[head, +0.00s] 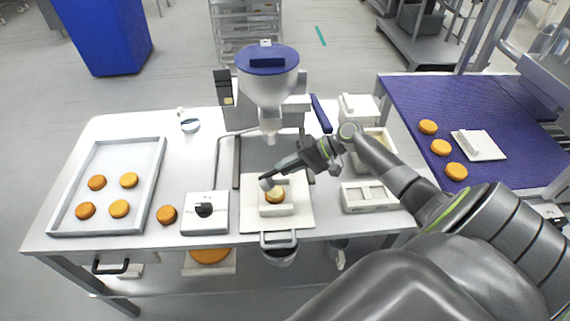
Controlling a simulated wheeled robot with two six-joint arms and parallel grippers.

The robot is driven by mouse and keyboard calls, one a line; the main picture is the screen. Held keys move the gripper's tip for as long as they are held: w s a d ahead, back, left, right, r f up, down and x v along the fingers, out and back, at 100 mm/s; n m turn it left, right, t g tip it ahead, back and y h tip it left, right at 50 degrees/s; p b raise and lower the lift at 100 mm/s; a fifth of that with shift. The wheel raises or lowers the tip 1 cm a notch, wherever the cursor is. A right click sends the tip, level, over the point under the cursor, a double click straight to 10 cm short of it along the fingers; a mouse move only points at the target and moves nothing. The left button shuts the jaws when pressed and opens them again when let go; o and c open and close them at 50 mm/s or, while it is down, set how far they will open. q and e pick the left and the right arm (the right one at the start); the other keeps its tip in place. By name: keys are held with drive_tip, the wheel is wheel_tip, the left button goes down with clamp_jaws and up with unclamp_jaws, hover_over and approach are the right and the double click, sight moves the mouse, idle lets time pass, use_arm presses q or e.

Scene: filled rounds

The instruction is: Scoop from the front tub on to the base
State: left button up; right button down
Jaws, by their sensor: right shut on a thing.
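The base (275,197) is a round orange-brown piece with a pale top, sitting in a white holder (277,211) on a white board below the dispenser. My right gripper (318,154) is shut on a scoop. The scoop's dark handle slants down left, and its small grey head (266,184) is just above or at the upper left edge of the base; I cannot tell if they touch. The front tub (369,197) is a white rectangular container on the right side of the table. My left gripper is not in view.
A dispenser with a blue-lidded hopper (268,75) stands behind the base. Another tub (372,150) is partly behind my right arm. A tray (107,224) with several rounds lies at left, beside a loose round (167,214) and a white block (205,222). A blue mat (500,115) holds more rounds.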

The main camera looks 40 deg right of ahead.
drive_tip(key=shift+w+a+r+g+h+p, duration=0.3)
drive_tip(key=shift+a+r+h+p, duration=0.15)
drive_tip(key=shift+r+h+p, duration=0.4)
drive_tip(key=shift+w+a+r+g+h+p, duration=0.1)
drive_tip(key=shift+w+a+g+h+p, duration=0.35)
drive_tip(key=shift+a+p, duration=0.45)
drive_tip(key=shift+w+h, duration=0.1)
drive_tip(key=shift+h, duration=0.3)
drive_tip(key=a+g+h+p, duration=0.1)
drive_tip(key=p, duration=0.1)
drive_tip(key=w+a+r+h+p, duration=0.1)
drive_tip(key=p, duration=0.1)
drive_tip(key=shift+g, duration=0.35)
drive_tip(key=shift+w+a+h+p, duration=0.15)
drive_tip(key=shift+h+p, duration=0.15)
drive_tip(key=shift+p, duration=0.25)
drive_tip(key=h+p, duration=0.1)
drive_tip(key=a+g+p, duration=0.1)
drive_tip(key=shift+w+a+r+h+p, duration=0.15)
drive_tip(key=shift+w+r+h+p, duration=0.15)
drive_tip(key=shift+w+r+h, duration=0.1)
drive_tip(key=shift+w+a+g+h, duration=0.2)
drive_tip(key=shift+g+h, duration=0.1)
drive_tip(key=shift+g, duration=0.1)
drive_tip(key=shift+a+r+h, duration=0.15)
drive_tip(key=shift+a+h, duration=0.05)
drive_tip(key=shift+h, duration=0.1)
drive_tip(key=shift+w+a+r+g+h, duration=0.3)
drive_tip(key=shift+g+h, duration=0.2)
drive_tip(key=shift+h, duration=0.1)
